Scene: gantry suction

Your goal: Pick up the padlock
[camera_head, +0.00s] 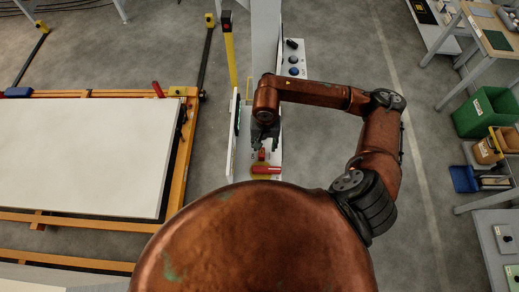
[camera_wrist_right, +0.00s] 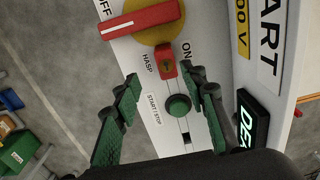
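The padlock (camera_wrist_right: 166,62) is a small red block with a brass-coloured face. It sits on the white control panel (camera_wrist_right: 152,85) beside the HASP label, just below the yellow disc of the red switch handle in the right wrist view. My right gripper (camera_wrist_right: 164,80) is open, with its green-padded fingers apart and nothing between their pads. Its fingertips are to either side of the padlock's lower end in the picture; I cannot tell the gap in depth. In the head view my right gripper (camera_head: 264,138) is over the panel, just above the padlock (camera_head: 262,155). My left gripper is out of view.
The red switch handle (camera_wrist_right: 140,20) lies close to the padlock. An orange-framed table with a white sheet (camera_head: 85,155) stands left. Open floor (camera_head: 335,50) lies right of the panel.

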